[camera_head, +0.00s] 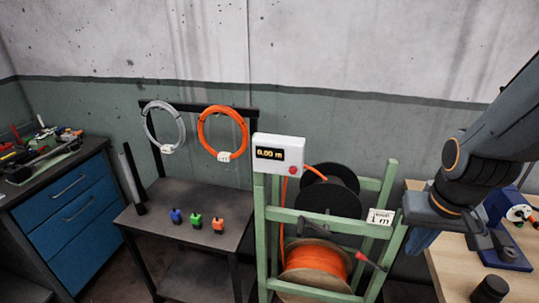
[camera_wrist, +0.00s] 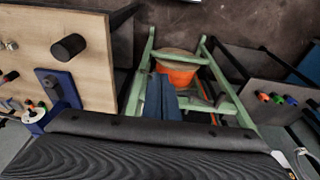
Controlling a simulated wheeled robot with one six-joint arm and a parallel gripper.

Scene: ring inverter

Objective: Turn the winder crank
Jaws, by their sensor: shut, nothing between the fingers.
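The winder is a green frame (camera_head: 262,215) with a lower spool of orange cable (camera_head: 318,258) and a dark spool (camera_head: 327,190) above it. The winder crank (camera_head: 362,257), with a red handle, sticks out at the right of the lower spool. My gripper (camera_head: 418,243) is to the right of and above the crank, apart from it. In the wrist view my gripper (camera_wrist: 160,82) points at the green frame (camera_wrist: 228,95) and orange spool (camera_wrist: 178,72), its blue fingers together and empty. The crank cannot be made out in that view.
A display box (camera_head: 279,153) on the frame reads 0.00 m. A dark table (camera_head: 165,225) at left holds several small coloured connectors; an orange cable ring (camera_head: 222,131) hangs above. A wooden bench (camera_head: 455,280) stands at right. A blue drawer cabinet (camera_head: 70,195) is far left.

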